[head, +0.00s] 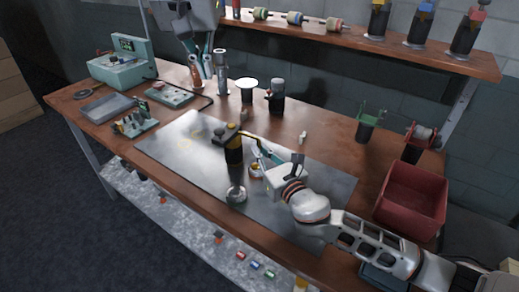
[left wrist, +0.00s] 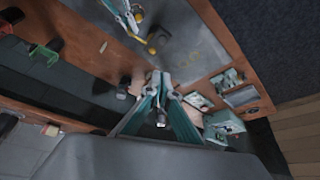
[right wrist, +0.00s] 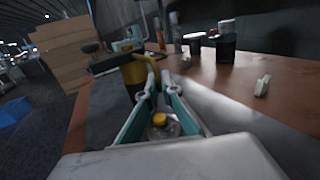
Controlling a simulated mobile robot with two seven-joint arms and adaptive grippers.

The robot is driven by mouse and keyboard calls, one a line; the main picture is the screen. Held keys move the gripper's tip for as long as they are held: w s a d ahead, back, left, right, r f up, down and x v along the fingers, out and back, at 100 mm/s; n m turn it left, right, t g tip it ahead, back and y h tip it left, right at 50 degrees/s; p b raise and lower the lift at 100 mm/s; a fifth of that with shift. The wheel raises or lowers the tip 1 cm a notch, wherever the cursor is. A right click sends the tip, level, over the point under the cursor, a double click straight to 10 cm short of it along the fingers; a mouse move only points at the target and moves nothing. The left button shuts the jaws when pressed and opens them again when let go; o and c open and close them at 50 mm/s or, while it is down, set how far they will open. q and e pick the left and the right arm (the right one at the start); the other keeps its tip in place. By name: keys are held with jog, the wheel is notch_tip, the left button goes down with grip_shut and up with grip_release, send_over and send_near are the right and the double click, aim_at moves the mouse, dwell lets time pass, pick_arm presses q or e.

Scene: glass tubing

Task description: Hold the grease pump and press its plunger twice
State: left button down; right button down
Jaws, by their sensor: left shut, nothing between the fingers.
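The grease pump (head: 233,151), a dark cylinder with a yellow band and a dark head, stands upright on the grey mat. In the right wrist view the pump (right wrist: 135,76) is just beyond my right fingertips, left of centre. My right gripper (head: 256,147) is beside it; its fingers look slightly apart, and I cannot tell whether they touch the pump. A small yellow-capped jar (right wrist: 160,120) shows between and below these fingers. My left gripper (head: 202,72) is shut and empty above the back of the table; its closed fingertips show in the left wrist view (left wrist: 161,76).
A round metal item (head: 236,194) stands in front of the pump. Dark and grey cylinders (head: 276,97) stand behind the mat. A red bin (head: 411,200) is at the right, a teal device (head: 122,68) at the far left.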

dwell(0.3)
jog(key=c, duration=2.2)
grip_release()
jog(key=v, duration=1.2)
